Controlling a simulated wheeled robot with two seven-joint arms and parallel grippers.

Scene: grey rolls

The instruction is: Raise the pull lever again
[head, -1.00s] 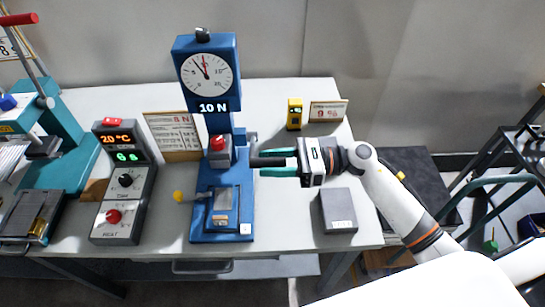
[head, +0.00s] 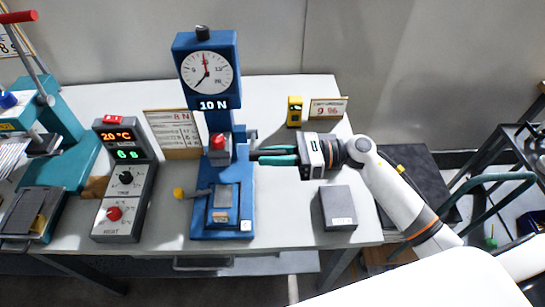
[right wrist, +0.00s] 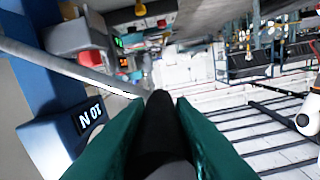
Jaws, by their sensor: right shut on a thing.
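The blue press (head: 218,122) stands upright on the white table, with a round dial (head: 207,73) at its top above a "10 N" display. The pull lever's black handle (head: 270,153) is at its right side, beside the red-topped block (head: 218,145). My right gripper (head: 258,155) reaches in from the right with its teal fingers shut on this handle. In the right wrist view the dark handle (right wrist: 160,125) lies between the teal fingers, which hide part of it. My left gripper is not in view.
A grey controller box (head: 123,185) with knobs stands left of the press. A grey box (head: 338,208) sits at the table's right front. A yellow device (head: 294,111) and a small sign (head: 328,108) stand behind my right gripper.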

